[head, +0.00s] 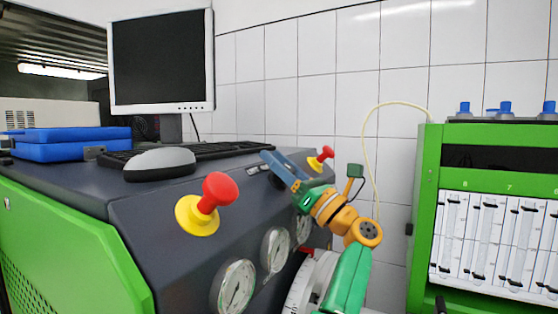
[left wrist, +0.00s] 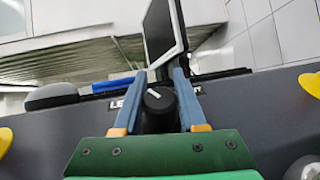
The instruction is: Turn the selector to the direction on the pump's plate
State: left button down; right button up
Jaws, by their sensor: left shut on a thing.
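The selector (left wrist: 160,108) is a black round knob with a short white pointer mark on the sloped dark panel. In the left wrist view its mark is tilted toward the upper left. My left gripper (head: 272,163) has blue fingers and is shut on the selector; in the left wrist view (left wrist: 160,80) one finger stands on each side of the knob. A white label starting "LE" (left wrist: 121,103) lies left of the knob, partly hidden by a finger. A label at the right is mostly covered. I cannot make out the pump's plate. My right gripper does not show.
A red mushroom button on a yellow base (head: 206,203) stands left of my gripper, a similar one (head: 321,158) right of it. Round gauges (head: 236,287) line the console below. A mouse (head: 160,163), keyboard (head: 213,151) and monitor (head: 162,62) sit on top.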

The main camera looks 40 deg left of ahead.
pick_arm(q)
jog(key=shift+n+g, duration=0.4)
jog(key=shift+g, duration=0.2)
jog(key=shift+c, duration=2.3)
grip_release()
jog(key=shift+a, duration=0.1)
jog(key=shift+d+f, duration=0.25)
jog(key=s+b+v, duration=0.1)
jog(key=v, duration=0.5)
jog(key=shift+w+d+b, duration=0.3)
jog(key=shift+w+b, duration=0.1)
jog(key=shift+w, duration=0.1)
jog(key=shift+a, duration=0.15)
